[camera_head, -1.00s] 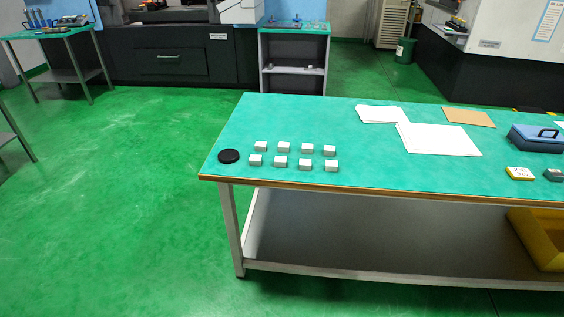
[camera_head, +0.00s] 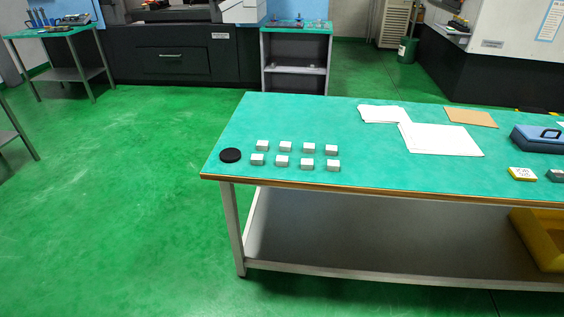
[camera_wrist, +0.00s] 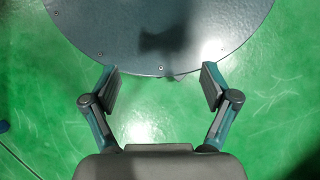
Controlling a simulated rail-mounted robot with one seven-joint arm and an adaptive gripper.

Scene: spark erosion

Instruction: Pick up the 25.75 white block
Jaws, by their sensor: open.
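Several small white blocks (camera_head: 282,161) stand in two rows on the left part of the green-topped table (camera_head: 370,170) in the head view. They look alike, and any marking such as 25.75 is too small to read. My gripper (camera_wrist: 158,82) shows only in the wrist view. Its two fingers are wide apart with nothing between them. Below it are the green floor and a dark round plate with small screws. No block shows in the wrist view, and the gripper is away from the blocks.
A black round disc (camera_head: 230,155) lies left of the blocks. White paper sheets (camera_head: 440,139), a brown sheet (camera_head: 470,117), a blue case (camera_head: 538,140) and a yellow block (camera_head: 522,174) lie to the right. A yellow bin (camera_head: 540,240) is on the lower shelf.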

